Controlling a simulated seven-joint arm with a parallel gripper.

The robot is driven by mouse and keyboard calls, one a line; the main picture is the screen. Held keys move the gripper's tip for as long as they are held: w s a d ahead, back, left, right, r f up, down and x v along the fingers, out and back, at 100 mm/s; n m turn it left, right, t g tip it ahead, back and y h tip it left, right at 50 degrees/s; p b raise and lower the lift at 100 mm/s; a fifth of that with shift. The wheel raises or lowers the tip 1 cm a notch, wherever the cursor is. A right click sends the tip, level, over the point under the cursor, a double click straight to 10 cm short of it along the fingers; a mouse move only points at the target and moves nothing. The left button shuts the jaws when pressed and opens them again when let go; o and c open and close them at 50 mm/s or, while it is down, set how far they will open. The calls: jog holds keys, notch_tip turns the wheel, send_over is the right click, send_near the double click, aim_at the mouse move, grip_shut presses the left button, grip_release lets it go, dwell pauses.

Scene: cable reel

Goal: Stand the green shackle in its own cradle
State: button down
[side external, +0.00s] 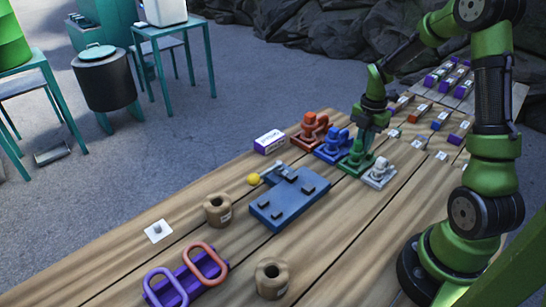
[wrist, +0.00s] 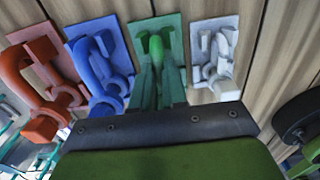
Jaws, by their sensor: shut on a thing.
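The green shackle (wrist: 155,44) is between my gripper's fingers (wrist: 157,72) in the wrist view, and the fingers are shut on it. The green cradle, a flat plate with raised parts (wrist: 174,32), lies directly under and around it. In the side external view my gripper (side external: 366,136) points down over the green cradle (side external: 352,166), third in a row. The fingers hide much of the shackle, and I cannot tell whether it is seated or just above the plate.
The blue cradle with its shackle (side external: 334,146) and the red one (side external: 311,132) stand close on one side, the white one (side external: 379,173) on the other. A blue board (side external: 290,198) with a yellow-knobbed lever lies in front.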

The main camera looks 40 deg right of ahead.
jog(key=shift+f, duration=0.35)
jog(key=c, duration=1.1)
grip_release()
notch_tip(320, 180, up, 16)
jog(key=s+a+r+m+t, duration=0.1)
jog(key=s+a+m+t, duration=0.1)
jog(key=a+m, duration=0.5)
jog(key=s+a+r+m+t+y, duration=0.1)
jog(key=s+a+r+m+t, duration=0.1)
jog(key=s+a+m, duration=0.2)
jog(key=s+a+r+m+t+y, duration=0.1)
jog(key=s+a+m+t, duration=0.1)
jog(key=a+m, duration=0.9)
jog(key=shift+s+a+r+t, duration=0.15)
jog(key=shift+s+a+t, duration=0.25)
jog(key=shift+a+t, duration=0.3)
